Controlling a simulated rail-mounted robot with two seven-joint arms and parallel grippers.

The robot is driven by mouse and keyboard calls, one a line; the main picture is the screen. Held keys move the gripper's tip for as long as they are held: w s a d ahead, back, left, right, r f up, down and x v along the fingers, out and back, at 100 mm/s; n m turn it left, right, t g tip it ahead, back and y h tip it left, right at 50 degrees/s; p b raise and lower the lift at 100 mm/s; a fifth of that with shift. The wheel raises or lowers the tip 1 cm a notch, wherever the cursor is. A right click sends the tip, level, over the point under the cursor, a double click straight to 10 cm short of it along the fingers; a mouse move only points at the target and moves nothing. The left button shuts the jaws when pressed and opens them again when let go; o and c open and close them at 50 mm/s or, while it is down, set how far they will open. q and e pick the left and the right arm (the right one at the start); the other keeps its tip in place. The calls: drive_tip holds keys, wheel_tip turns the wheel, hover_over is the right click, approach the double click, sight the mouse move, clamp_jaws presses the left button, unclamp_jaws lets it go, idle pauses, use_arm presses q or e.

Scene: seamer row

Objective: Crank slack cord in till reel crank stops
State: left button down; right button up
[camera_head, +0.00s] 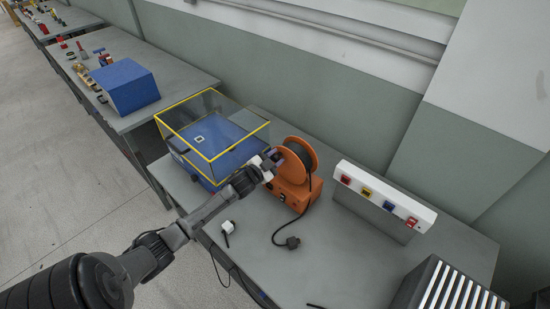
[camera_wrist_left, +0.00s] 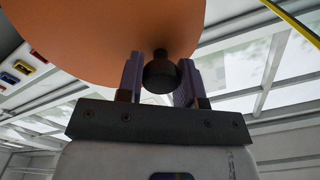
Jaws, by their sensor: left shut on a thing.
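The orange cord reel (camera_head: 292,191) stands on the grey bench, with dark cord wound behind its round side disc. A loose end of dark cord runs down from the reel to a black plug (camera_head: 292,242) lying on the bench. My left gripper (camera_head: 272,158) is at the disc's left side. In the left wrist view its two fingers (camera_wrist_left: 160,82) are on either side of the black crank knob (camera_wrist_left: 160,72), shut on it, with the orange disc (camera_wrist_left: 110,35) right behind. The crank's arm is hidden there. My right gripper is not in view.
A blue machine with a clear, yellow-edged cover (camera_head: 212,158) stands close left of the reel. A white panel with coloured switches (camera_head: 385,196) is to the right. A small white plug (camera_head: 228,226) lies near the front edge. A slatted grey box (camera_head: 450,290) is at lower right.

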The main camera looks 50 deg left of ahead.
use_arm(q)
drive_tip(key=c, duration=0.8)
unclamp_jaws()
drive_tip(key=shift+s, duration=0.15)
drive_tip(key=v, duration=1.3)
drive_tip(key=shift+s+d, duration=0.1)
drive_tip(key=shift+s, duration=0.2)
